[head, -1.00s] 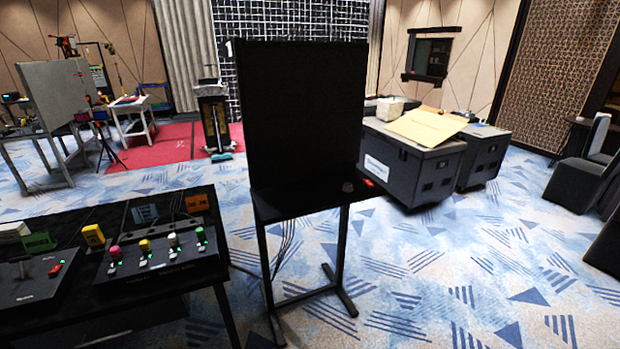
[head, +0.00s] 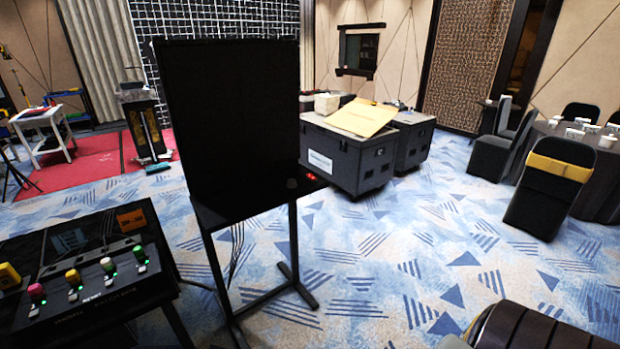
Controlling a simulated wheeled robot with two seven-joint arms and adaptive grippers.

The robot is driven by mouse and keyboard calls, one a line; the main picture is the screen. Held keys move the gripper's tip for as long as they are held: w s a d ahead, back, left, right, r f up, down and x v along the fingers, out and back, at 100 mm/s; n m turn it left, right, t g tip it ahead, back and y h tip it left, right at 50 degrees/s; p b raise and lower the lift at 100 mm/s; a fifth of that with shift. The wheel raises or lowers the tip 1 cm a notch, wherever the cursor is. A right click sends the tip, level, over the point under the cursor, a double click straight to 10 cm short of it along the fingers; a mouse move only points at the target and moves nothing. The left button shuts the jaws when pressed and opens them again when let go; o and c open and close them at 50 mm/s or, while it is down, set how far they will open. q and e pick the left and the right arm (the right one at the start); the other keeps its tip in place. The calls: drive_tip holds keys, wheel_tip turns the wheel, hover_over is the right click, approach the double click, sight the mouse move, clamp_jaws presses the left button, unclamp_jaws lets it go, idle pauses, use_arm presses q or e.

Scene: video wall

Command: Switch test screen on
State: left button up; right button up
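A large black screen (head: 230,120) stands upright on a dark metal stand (head: 297,245) in the middle of the head view. Its face is plain black, with no picture on it. A narrow black shelf (head: 250,203) runs along its lower edge. At the shelf's right end are a small dark round knob (head: 291,184) and a small red button or light (head: 311,176). Neither of my grippers is in view.
A black table with a control box (head: 95,290) carrying several coloured knobs is at lower left. Black cases (head: 345,160) stand behind the screen. Chairs (head: 545,190) and a table are at right. A dark ribbed object (head: 515,328) is at lower right. Patterned carpet between is open.

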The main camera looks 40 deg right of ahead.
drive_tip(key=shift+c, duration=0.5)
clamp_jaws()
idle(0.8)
